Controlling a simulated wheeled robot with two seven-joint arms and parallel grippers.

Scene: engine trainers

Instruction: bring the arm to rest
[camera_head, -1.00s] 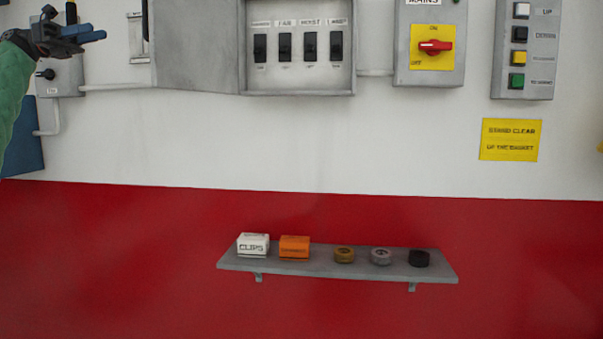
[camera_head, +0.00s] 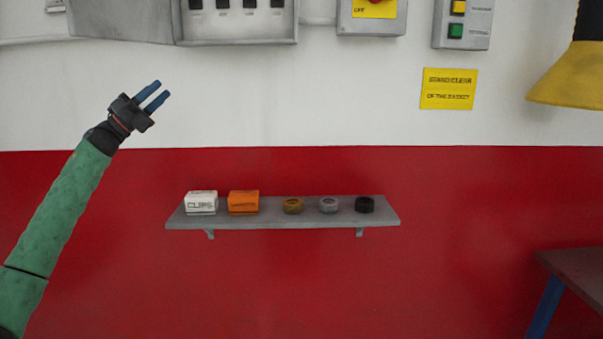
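My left gripper (camera_head: 153,96) is at the upper left, at the end of my green-sleeved arm, in front of the white part of the wall. Its two blue fingers are apart with nothing between them. It is above and to the left of the grey shelf (camera_head: 285,222) and touches nothing that I can see. My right gripper is not in view.
The shelf holds a white clips box (camera_head: 201,204), an orange box (camera_head: 243,203) and three small round rolls. Switch boxes, a yellow sign (camera_head: 448,89) and a yellow-rimmed hanging thing (camera_head: 570,82) are above. A table (camera_head: 580,268) stands at lower right.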

